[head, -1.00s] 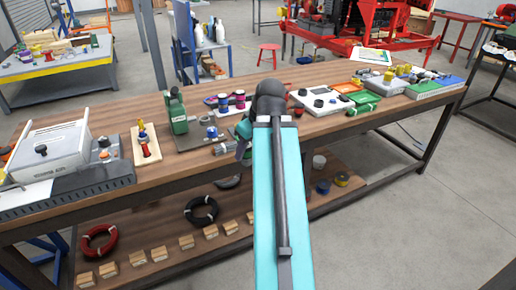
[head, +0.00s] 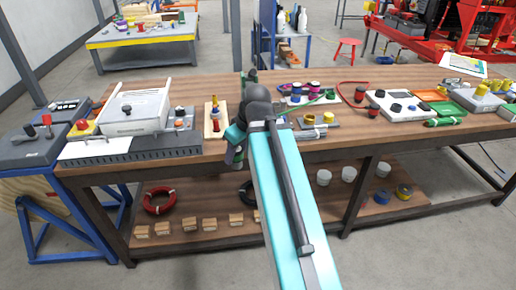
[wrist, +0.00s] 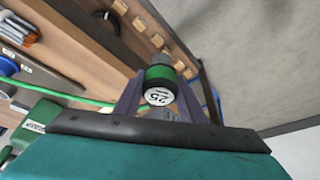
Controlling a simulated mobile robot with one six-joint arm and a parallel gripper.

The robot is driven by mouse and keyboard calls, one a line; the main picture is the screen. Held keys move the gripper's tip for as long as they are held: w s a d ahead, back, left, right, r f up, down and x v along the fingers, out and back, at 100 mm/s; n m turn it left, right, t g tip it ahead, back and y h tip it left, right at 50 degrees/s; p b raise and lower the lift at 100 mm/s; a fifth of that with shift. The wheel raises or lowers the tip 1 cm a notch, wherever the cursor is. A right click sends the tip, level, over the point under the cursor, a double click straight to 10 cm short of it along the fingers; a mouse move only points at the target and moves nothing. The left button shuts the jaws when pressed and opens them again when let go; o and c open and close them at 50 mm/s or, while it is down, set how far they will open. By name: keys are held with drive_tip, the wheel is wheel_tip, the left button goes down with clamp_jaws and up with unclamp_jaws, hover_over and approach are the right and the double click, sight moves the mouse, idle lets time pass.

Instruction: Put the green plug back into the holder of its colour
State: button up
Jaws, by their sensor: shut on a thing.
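My gripper (wrist: 158,105) is shut on the green plug (wrist: 158,76), which has a green band and a white end face marked 25. In the wrist view the plug sits between the two fingers, and a green cable (wrist: 60,98) runs leftward beside it. In the head view my gripper (head: 237,158) is mostly behind my arm, at the bench's front edge, and the plug is hardly visible. A light board (head: 305,101) with small purple, blue and red plugs stands behind and right of my arm, with a green cable along it. I cannot make out the green holder.
The wooden bench (head: 400,136) spans the view. A white-lidded box (head: 136,108) and a board with red and yellow parts (head: 214,122) stand left of my arm. A white panel with black knobs (head: 399,106) stands right. A lower shelf (head: 200,208) holds coils and blocks.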

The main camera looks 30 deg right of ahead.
drive_tip(key=w+a+f+m, duration=0.1)
drive_tip(key=w+a, duration=0.1)
drive_tip(key=a, duration=0.5)
drive_tip(key=w+a+f+m+h, duration=0.1)
drive_tip(key=w+a+f+m, duration=0.1)
drive_tip(key=a, duration=0.5)
drive_tip(key=shift+w+m, duration=0.3)
drive_tip(key=shift+w, duration=0.1)
